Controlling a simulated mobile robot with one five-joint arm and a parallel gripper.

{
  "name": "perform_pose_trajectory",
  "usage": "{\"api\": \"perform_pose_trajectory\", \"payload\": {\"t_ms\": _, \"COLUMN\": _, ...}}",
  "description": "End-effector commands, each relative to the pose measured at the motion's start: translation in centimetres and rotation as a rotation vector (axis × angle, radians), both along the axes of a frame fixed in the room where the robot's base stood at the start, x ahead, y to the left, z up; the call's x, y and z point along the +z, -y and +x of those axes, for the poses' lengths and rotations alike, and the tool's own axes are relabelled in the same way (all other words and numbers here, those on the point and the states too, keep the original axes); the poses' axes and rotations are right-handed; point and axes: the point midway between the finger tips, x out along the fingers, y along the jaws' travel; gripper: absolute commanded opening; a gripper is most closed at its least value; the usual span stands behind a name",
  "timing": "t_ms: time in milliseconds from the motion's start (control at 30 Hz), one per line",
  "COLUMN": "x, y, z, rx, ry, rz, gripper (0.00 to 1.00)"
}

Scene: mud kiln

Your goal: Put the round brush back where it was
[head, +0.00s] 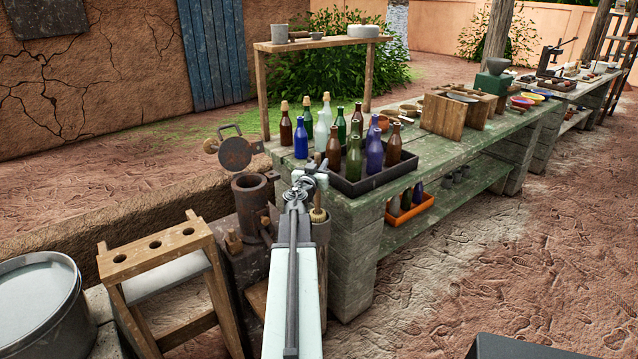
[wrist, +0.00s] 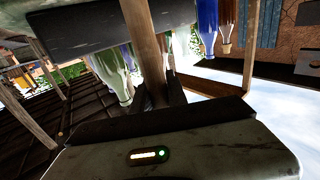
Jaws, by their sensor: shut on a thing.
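The round brush (head: 318,214) has a slim wooden handle and a tan head. It hangs roughly upright, head down, at the near left corner of the green bench. My gripper (head: 314,172) is shut on its handle, which also shows between the jaws in the wrist view (wrist: 143,35). A grey cylindrical cup (head: 321,233) is directly below the head in the head view. I cannot tell whether the head is inside the cup or just above it. My arm hides part of the cup's left side.
A black tray of bottles (head: 374,183) stands on the green bench (head: 350,215) just right of my gripper. A rusty metal cylinder (head: 251,208) and a wooden rack with holes (head: 155,245) stand to the left. The ground at right is open.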

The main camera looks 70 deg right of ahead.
Motion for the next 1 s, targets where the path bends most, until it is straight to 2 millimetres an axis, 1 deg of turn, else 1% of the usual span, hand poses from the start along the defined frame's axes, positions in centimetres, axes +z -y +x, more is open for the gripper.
{"api": "perform_pose_trajectory", "payload": {"t_ms": 33, "x": -1.2, "y": 0.0, "z": 0.0, "rx": 0.000, "ry": 0.000, "rz": 0.000, "gripper": 0.00}}
{"api": "perform_pose_trajectory", "payload": {"t_ms": 200, "x": -4.4, "y": 0.0, "z": 0.1, "rx": 0.001, "ry": 0.000, "rz": 0.000, "gripper": 0.00}}
{"api": "perform_pose_trajectory", "payload": {"t_ms": 267, "x": -4.6, "y": 0.0, "z": 0.1, "rx": 0.001, "ry": 0.000, "rz": 0.000, "gripper": 0.00}}
{"api": "perform_pose_trajectory", "payload": {"t_ms": 467, "x": -4.1, "y": 0.0, "z": 0.1, "rx": 0.001, "ry": 0.000, "rz": 0.000, "gripper": 0.00}}
{"api": "perform_pose_trajectory", "payload": {"t_ms": 600, "x": -4.6, "y": 0.0, "z": 0.1, "rx": 0.001, "ry": 0.000, "rz": 0.000, "gripper": 0.00}}
{"api": "perform_pose_trajectory", "payload": {"t_ms": 633, "x": -4.5, "y": 0.0, "z": 0.1, "rx": 0.001, "ry": 0.000, "rz": 0.000, "gripper": 0.24}}
{"api": "perform_pose_trajectory", "payload": {"t_ms": 700, "x": -4.4, "y": 0.0, "z": 0.1, "rx": 0.001, "ry": 0.000, "rz": 0.000, "gripper": 0.40}}
{"api": "perform_pose_trajectory", "payload": {"t_ms": 1000, "x": -4.3, "y": -0.1, "z": 0.2, "rx": 0.002, "ry": 0.000, "rz": 0.000, "gripper": 0.40}}
